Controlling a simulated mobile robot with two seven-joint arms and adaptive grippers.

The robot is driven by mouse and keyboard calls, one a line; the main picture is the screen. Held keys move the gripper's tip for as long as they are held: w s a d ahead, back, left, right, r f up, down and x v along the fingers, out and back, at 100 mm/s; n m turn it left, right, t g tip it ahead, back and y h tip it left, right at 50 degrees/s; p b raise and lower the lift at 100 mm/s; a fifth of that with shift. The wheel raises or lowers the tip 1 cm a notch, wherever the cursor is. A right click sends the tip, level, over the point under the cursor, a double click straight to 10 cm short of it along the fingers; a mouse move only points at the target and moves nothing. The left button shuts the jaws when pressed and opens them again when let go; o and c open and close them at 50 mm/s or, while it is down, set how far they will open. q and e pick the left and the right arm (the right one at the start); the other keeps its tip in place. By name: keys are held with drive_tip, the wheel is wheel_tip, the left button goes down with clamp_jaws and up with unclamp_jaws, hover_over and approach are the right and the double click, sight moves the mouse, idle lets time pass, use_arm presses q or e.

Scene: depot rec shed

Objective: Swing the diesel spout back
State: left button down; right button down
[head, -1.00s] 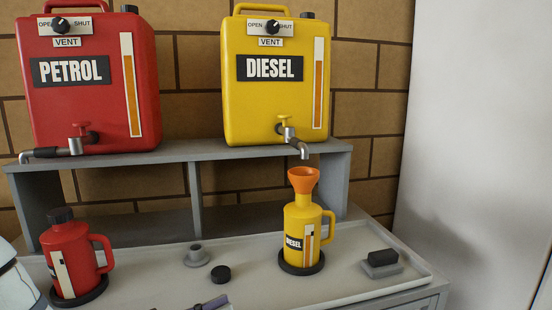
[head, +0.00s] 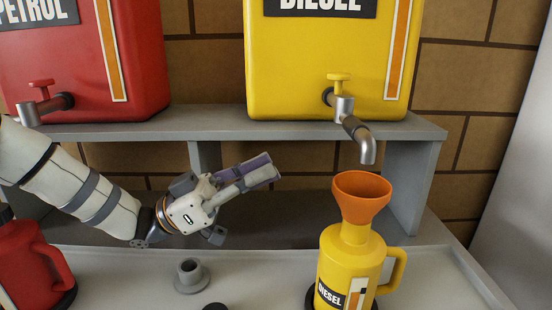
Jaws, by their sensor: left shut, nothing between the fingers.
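The diesel spout (head: 360,138) is a grey bent pipe on the tap of the yellow diesel tank (head: 325,70). It points forward and slightly right, its tip hanging just above the orange funnel (head: 362,197). The tap has a yellow handle (head: 339,80). The funnel sits in the neck of the yellow diesel jug (head: 350,265), which stands upright below. My left gripper (head: 272,166) is shut and empty, left of the spout and a little lower, apart from it, in front of the shelf. My right gripper is not in view.
The red petrol tank (head: 130,60) stands on the grey shelf (head: 215,130) at left. A red jug (head: 30,262) is at lower left. A small grey flanged piece (head: 190,276) and a black cap (head: 215,307) lie on the tray. Open space lies between my gripper and the funnel.

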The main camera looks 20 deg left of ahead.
sight(354, 135)
use_arm(q)
drive_tip(key=x, duration=1.1)
drive_tip(key=shift+p, duration=0.3)
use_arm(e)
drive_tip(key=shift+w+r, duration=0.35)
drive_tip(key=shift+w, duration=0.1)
use_arm(q)
drive_tip(key=shift+w+f, duration=0.1)
